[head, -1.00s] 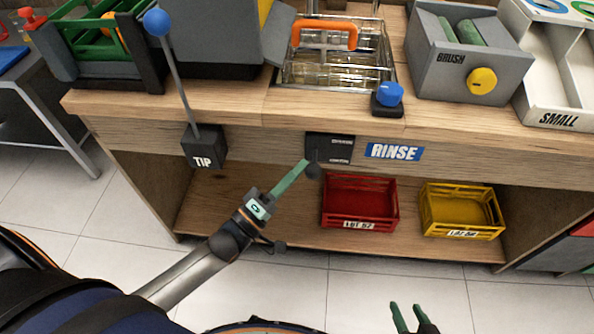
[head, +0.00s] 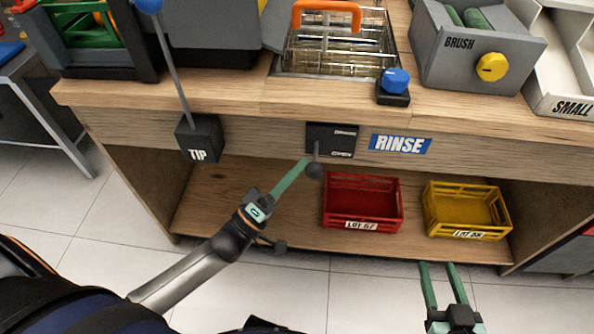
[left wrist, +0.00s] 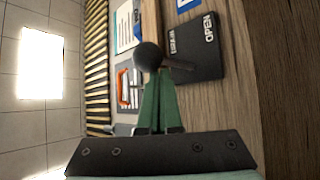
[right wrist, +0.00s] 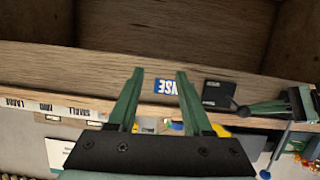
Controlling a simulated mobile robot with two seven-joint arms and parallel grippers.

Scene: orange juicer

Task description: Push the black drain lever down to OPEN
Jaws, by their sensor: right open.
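The drain lever has a black ball knob (head: 315,171) on a short rod. It sticks out from a black plate (head: 333,139) on the bench's front board. In the left wrist view the plate (left wrist: 196,48) reads DRAIN and OPEN, and the knob (left wrist: 149,56) is at the fingertips. My left gripper (head: 307,161) is shut, its tips right beside the knob; I cannot tell if they touch. The left wrist view shows its fingers (left wrist: 160,75) together with nothing between them. My right gripper (head: 437,264) is open and empty, low in front of the yellow crate.
A blue RINSE label (head: 400,144) is right of the plate, and a TIP box (head: 199,138) with a blue-knobbed lever is left. A red crate (head: 361,180) and a yellow crate (head: 428,217) stand on the lower shelf. A blue knob (head: 396,80) sits on the bench top above.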

